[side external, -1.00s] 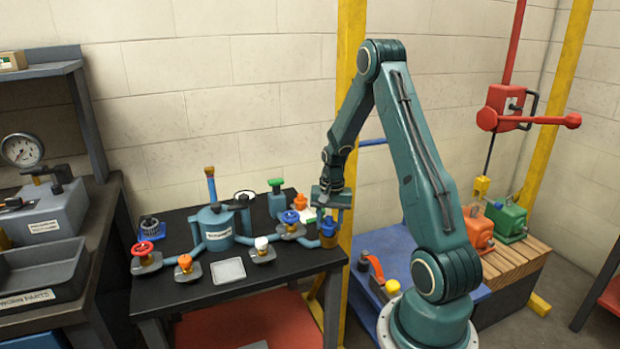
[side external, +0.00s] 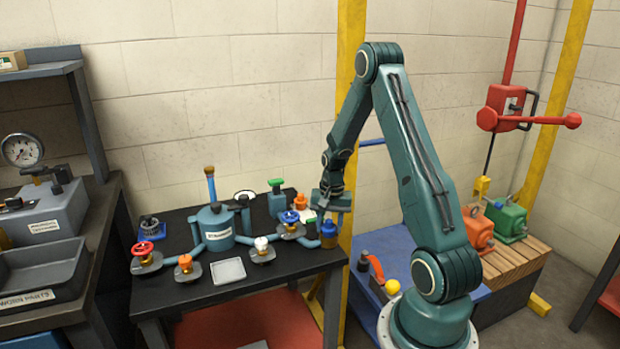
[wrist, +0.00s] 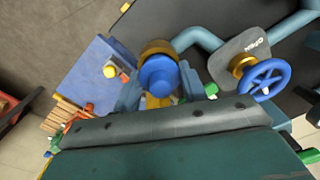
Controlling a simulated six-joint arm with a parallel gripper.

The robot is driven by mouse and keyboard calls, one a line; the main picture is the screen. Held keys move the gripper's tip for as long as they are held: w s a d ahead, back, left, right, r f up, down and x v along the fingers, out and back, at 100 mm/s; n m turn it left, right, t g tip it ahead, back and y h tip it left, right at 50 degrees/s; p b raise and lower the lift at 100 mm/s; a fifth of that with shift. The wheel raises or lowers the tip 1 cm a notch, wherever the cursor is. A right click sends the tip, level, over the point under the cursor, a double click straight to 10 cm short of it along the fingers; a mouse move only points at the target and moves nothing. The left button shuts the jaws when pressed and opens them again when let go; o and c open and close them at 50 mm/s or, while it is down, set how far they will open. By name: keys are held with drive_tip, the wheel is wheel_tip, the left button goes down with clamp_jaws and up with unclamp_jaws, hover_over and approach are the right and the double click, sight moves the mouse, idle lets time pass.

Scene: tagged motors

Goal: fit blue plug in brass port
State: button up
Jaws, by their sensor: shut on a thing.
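The blue plug (side external: 328,228) is at the brass port (side external: 331,243), at the right end of the pipe from the blue tank. My gripper (side external: 329,216) is above the port, pointing down, shut on the plug. In the wrist view the blue plug (wrist: 158,76) lies between my two fingers (wrist: 160,92), and its round head covers part of the brass port (wrist: 156,46). The brass rim shows past the plug. I cannot tell how deep the plug sits in the port.
A blue handwheel valve (side external: 290,218) stands close left of the port. The blue tank (side external: 214,228), white-knob valve (side external: 262,250), orange-knob valve (side external: 186,268) and red handwheel valve (side external: 145,258) are farther left. A grey tray (side external: 228,271) lies near the table's front.

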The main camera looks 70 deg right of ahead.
drive_tip(key=shift+s+a+f, duration=0.1)
drive_tip(key=shift+f, duration=0.65)
drive_tip(key=shift+s+a+f, duration=0.1)
drive_tip(key=shift+f, duration=0.65)
idle(1.2)
drive_tip(key=o, duration=0.9)
drive_tip(key=shift+o, duration=0.8)
drive_tip(key=shift+s+d, duration=0.1)
drive_tip(key=shift+r, duration=0.2)
drive_tip(key=shift+d+r, duration=0.15)
drive_tip(key=shift+r, duration=1)
drive_tip(key=shift+w+r, duration=0.15)
drive_tip(key=shift+r, duration=0.4)
drive_tip(key=shift+w+r, duration=0.15)
drive_tip(key=shift+r, duration=2.55)
